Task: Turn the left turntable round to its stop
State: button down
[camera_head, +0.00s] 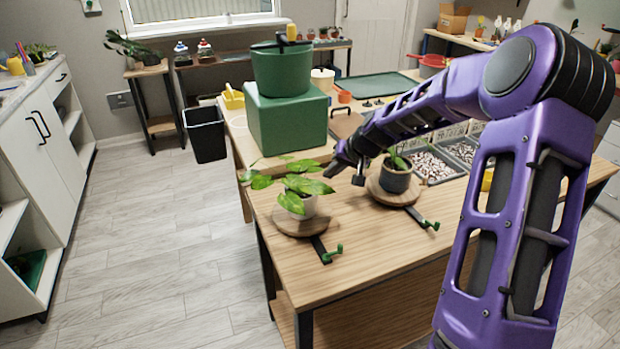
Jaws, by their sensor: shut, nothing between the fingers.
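The left turntable (291,227) is a round wooden disc near the left edge of the wooden table. It bears a light pot (299,207) with a leafy green plant (302,186). A black bar (321,248) with a green upright peg (336,251) sticks out from it toward the front right. The right turntable (378,192) bears a dark grey pot (395,178) with a small plant and has a similar bar (417,216). My gripper (345,176) is shut and empty, above the table between the two plants and behind the left turntable's peg. Its fingertips are small and dark here.
A green box (284,124) with a green pot (281,72) on it stands behind the left plant. Trays of pebbles (433,166) lie behind the right turntable. The table's front (380,262) is bare. My arm covers the table's right part.

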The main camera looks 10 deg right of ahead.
jog(key=b+x, duration=0.1)
jog(key=x, duration=0.9)
jog(key=shift+s+a, duration=0.1)
jog(key=shift+w+a+r, duration=0.1)
jog(key=shift+w+a, duration=0.1)
jog(key=shift+a, duration=0.35)
jog(key=shift+w+a, duration=0.2)
jog(key=shift+a, duration=0.4)
jog(key=shift+w+a, duration=0.3)
jog(key=shift+a, duration=0.3)
jog(key=shift+n, duration=0.3)
